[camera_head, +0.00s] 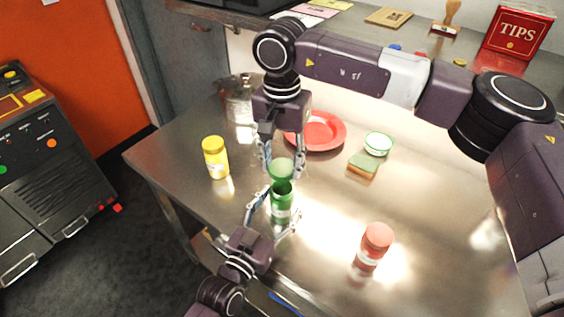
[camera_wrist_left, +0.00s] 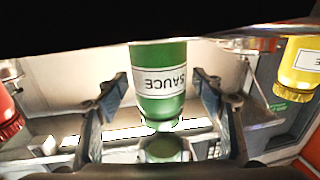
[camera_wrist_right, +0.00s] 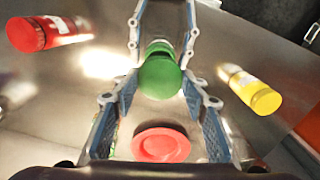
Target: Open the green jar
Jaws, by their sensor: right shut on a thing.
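The green jar (camera_head: 282,204), with a white label, stands upright on the steel table in the head view. Its dark mouth shows, and the green lid (camera_head: 281,169) is apart from it, just above. In the left wrist view the jar (camera_wrist_left: 158,85) looks inverted, its label reading SAUCE. My right gripper (camera_head: 282,167) comes down from above and is shut on the lid, which also shows in the right wrist view (camera_wrist_right: 160,77). My left gripper (camera_head: 273,214) is open around the jar, with gaps between fingers and jar in the left wrist view.
A yellow jar (camera_head: 215,157) stands left and a red jar (camera_head: 373,246) right. The table's front right is clear.

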